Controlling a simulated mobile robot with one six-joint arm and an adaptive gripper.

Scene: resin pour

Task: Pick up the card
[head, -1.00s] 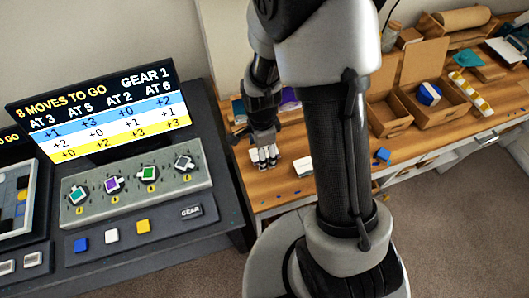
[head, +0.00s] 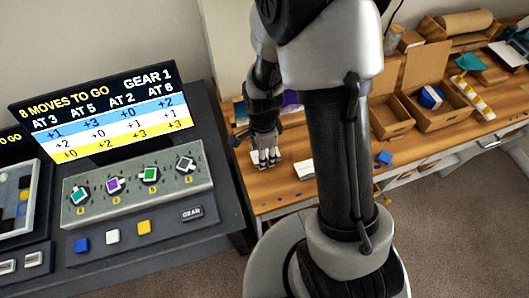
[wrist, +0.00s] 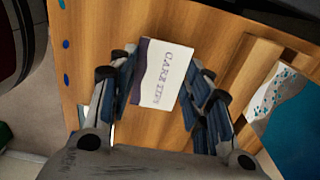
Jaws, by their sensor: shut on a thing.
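The card (wrist: 162,74) is white with a dark purple band and the printed words "CARE TIPS". In the wrist view it lies between the two finger pads of my gripper (wrist: 162,88), which is shut on it. In the head view my gripper (head: 266,158) is low over the left end of the wooden bench (head: 280,184). The card is hard to make out there among the fingers, and I cannot tell whether it still touches the bench.
A small white object (head: 304,169) lies on the bench to the right of my gripper. A blue block (head: 384,158) and open cardboard boxes (head: 432,108) are further right. The dark console (head: 140,193) with its screen stands at left, close to my arm.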

